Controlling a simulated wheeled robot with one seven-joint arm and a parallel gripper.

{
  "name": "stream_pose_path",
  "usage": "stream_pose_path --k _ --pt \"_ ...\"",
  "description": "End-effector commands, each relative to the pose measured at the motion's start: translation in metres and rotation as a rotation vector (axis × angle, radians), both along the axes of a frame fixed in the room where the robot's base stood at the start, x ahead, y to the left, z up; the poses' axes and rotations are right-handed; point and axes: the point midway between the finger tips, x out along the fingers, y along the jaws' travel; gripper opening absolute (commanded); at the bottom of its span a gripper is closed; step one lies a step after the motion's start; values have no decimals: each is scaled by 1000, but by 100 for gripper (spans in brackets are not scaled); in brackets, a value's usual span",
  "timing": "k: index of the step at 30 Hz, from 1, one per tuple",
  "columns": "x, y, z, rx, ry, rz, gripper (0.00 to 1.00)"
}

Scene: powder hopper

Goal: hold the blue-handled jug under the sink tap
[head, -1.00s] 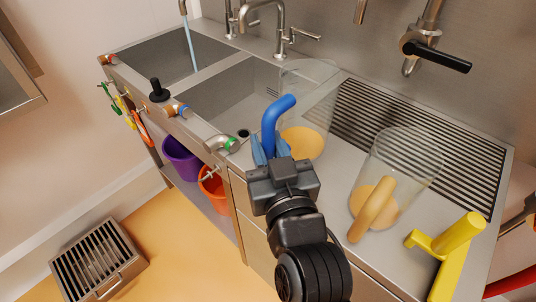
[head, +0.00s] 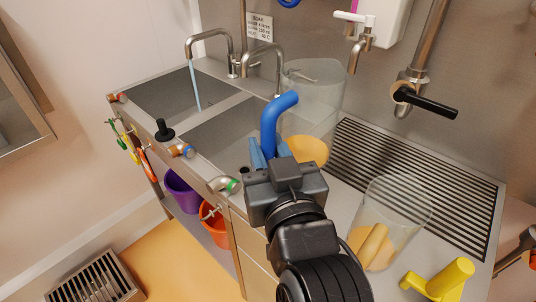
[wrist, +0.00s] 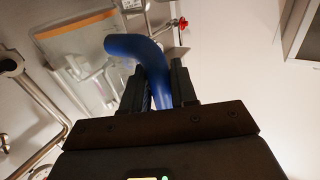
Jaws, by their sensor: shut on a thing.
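The clear jug (head: 318,92) has a blue handle (head: 278,122) and an orange-yellow area at its base. My gripper (head: 268,152) is shut on the blue handle, which also shows between the fingers in the wrist view (wrist: 155,65). The jug looks upright, beside the right basin and in front of the steel back wall. A steel tap (head: 208,40) at the left basin runs a thin stream of water (head: 195,85). A second curved tap (head: 262,52) stands just left of the jug, with no water seen. The jug is not under the running stream.
A black-handled valve (head: 425,100) juts from the wall. Purple (head: 182,190) and orange (head: 214,226) buckets sit below.

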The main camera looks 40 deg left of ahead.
Motion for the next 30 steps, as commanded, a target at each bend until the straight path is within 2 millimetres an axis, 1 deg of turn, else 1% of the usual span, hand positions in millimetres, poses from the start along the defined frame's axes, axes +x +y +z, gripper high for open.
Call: stream_pose_path --k 1,10,18,23,30 --pt "1 0 14 2 -2 -1 0" --pt "0 0 47 3 -4 0 0" --pt "0 0 82 4 -4 0 0" --pt "0 0 93 3 -2 0 0" --pt "0 0 94 2 -1 0 0"
